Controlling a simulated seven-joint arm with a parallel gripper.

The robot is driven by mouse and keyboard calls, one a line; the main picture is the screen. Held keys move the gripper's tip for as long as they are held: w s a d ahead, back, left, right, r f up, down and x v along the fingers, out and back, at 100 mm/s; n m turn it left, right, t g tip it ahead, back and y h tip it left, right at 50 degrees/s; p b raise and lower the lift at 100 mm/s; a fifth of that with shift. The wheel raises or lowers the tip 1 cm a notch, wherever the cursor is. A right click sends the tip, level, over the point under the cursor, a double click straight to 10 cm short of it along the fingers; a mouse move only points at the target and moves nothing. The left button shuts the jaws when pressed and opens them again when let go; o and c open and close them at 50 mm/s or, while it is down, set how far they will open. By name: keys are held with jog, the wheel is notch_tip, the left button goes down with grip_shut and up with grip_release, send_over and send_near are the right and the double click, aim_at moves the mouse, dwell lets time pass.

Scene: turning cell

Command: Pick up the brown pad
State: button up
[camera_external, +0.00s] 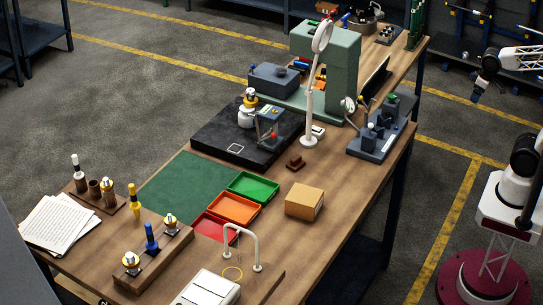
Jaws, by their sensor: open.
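A small dark brown piece (295,163), which looks like the brown pad, lies on the wooden workbench (335,172). It is right of the black plate and behind the cardboard box. It looks stepped, with a smaller part on top; its details are too small to tell. My gripper (476,98) is at the upper right, in the air beyond the bench's right edge and well apart from the brown piece. It is open, and I see nothing in it.
A cardboard box (304,202), a white magnifier lamp (310,110) and a grey fixture (377,138) stand around the brown piece. Green (252,187), orange (234,209) and red (214,228) trays lie to the front left. Bare wood surrounds the piece.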

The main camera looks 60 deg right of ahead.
jog(key=w+v, duration=0.1)
jog(key=v, duration=0.4)
jog(key=w+a+r+n+t+h, duration=0.1)
jog(key=w+a+r+n+h, duration=0.15)
jog(key=w+n, duration=0.45)
jog(key=w+a+r+n+h, duration=0.1)
jog(key=w+a+r+n, duration=0.15)
jog(key=w, duration=0.85)
jog(key=w+a+r+n+t+h, duration=0.15)
jog(key=w+a+n+t, duration=0.25)
jog(key=w+a+n, duration=1.1)
jog(key=w+a+f+n+t+y, duration=0.1)
jog(key=w+a+f+n+t, duration=0.3)
jog(key=a, duration=0.9)
jog(key=w+a+n+y, duration=0.15)
jog(key=w+a, duration=0.35)
jog(key=a, duration=0.7)
jog(key=w+a+f+n+t, duration=0.2)
jog(key=w+a+n, duration=0.25)
jog(key=a, duration=0.85)
jog(key=f, duration=1.9)
jog(key=shift+w+a+f, duration=0.2)
jog(key=shift+w+f, duration=0.1)
jog(key=shift+w, duration=0.05)
jog(key=shift+f, duration=0.3)
